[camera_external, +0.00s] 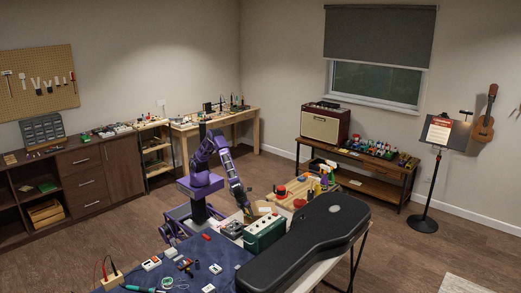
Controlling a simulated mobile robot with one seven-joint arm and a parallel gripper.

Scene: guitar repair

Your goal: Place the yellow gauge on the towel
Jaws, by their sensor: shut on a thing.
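My purple arm reaches down to the work table, with my gripper (248,214) low over its far side, behind the green box. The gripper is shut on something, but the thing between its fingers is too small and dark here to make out. I cannot pick out the yellow gauge with certainty. A dark blue cloth (225,257), which may be the towel, covers the near left part of the table, apart from the gripper. Several small parts and tools lie on it.
A black guitar case (312,240) fills the table's right side. A wooden board (296,187) with a red item and bottles lies behind. A music stand (436,150) stands at the right.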

